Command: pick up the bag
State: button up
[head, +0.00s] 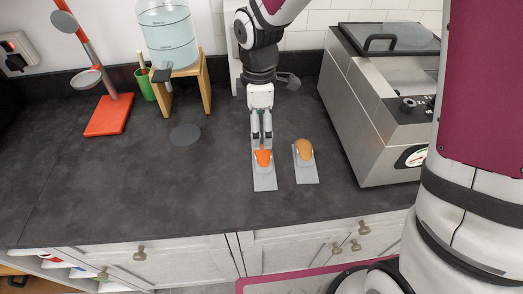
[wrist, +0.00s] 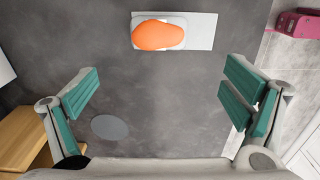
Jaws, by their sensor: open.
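Nothing in view is plainly a bag. Two small rounded things sit on flat pale plates on the dark counter (head: 205,205). One is bright orange (head: 263,159) and the other is tan-orange (head: 303,149), just to its right. In the head view my gripper (head: 262,143) points down, its tips overlapping the top of the orange one. In the wrist view my gripper (wrist: 163,95) is open, wide and empty. The orange thing (wrist: 158,35) there lies ahead of the fingers at the top, not between them. The tan-orange one is not visible in the wrist view.
A metal appliance (head: 380,120) stands to the right. A water dispenser (head: 167,38) on a wooden stand (head: 205,82), a green cup (head: 145,85) and a red-based stand (head: 108,115) are at the back left. A grey disc (head: 185,134) lies on the counter. The front left is clear.

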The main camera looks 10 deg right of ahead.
send_over(263, 155)
jog(key=f, duration=0.6)
jog(key=shift+s+a+f, duration=0.25)
jog(key=shift+a+f, duration=0.1)
jog(key=shift+a, duration=0.05)
jog(key=shift+w+d+f+p, duration=0.15)
jog(key=shift+f+p, duration=0.1)
jog(key=shift+f, duration=0.65)
jog(key=shift+d+f+p, duration=0.1)
jog(key=shift+f+p, duration=0.15)
jog(key=shift+f, duration=0.7)
jog(key=shift+w+d+f+p, duration=0.15)
jog(key=shift+f+p, duration=0.1)
jog(key=shift+f, duration=0.65)
jog(key=shift+s, duration=0.1)
jog(key=c, duration=1.4)
